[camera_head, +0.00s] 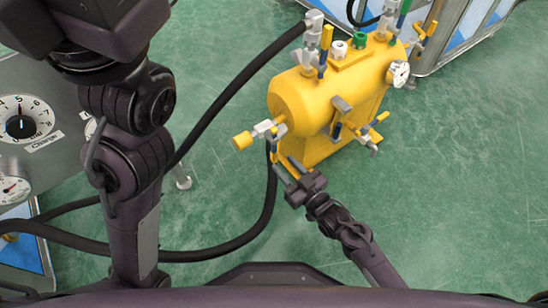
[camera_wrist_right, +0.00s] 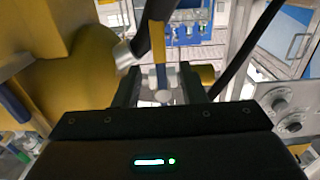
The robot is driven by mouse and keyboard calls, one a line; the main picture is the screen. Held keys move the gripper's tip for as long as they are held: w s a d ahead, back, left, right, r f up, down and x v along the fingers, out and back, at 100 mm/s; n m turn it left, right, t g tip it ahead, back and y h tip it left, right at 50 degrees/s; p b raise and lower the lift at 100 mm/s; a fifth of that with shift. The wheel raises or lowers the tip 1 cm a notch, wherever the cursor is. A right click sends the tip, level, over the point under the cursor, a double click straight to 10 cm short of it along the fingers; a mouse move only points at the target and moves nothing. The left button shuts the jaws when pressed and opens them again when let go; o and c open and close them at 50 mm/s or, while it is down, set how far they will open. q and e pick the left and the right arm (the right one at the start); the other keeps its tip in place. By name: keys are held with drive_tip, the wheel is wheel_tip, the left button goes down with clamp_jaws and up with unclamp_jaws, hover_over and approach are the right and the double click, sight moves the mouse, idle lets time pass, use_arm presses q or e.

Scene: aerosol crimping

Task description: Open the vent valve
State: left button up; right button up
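A yellow tank (camera_head: 305,105) stands on the floor with several small valves on it. One valve (camera_head: 268,130) sticks out of its lower left end, with a yellow knob-like end (camera_head: 242,141) and a lever hanging down. No label shows which one is the vent valve. My right gripper (camera_head: 283,170) is just below this valve. In the right wrist view a yellow and blue lever (camera_wrist_right: 158,45) stands between the two fingers (camera_wrist_right: 160,90), which are apart; contact cannot be made out. My left arm fills the left side, its gripper out of view.
A black hose (camera_head: 235,85) runs from the tank top behind my left arm, and another (camera_head: 262,215) loops below the tank. A grey panel with a charge dial (camera_head: 20,127) stands at the left. The green floor (camera_head: 470,190) is clear at the right.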

sight(276, 155)
drive_tip(key=b+x, duration=0.2)
drive_tip(key=x, duration=0.3)
drive_tip(key=shift+w+a+f, duration=0.15)
drive_tip(key=shift+w, duration=0.05)
drive_tip(key=shift+w+a+b, duration=0.3)
drive_tip(key=shift+w+b, duration=0.05)
drive_tip(key=shift+w, duration=0.05)
clamp_jaws()
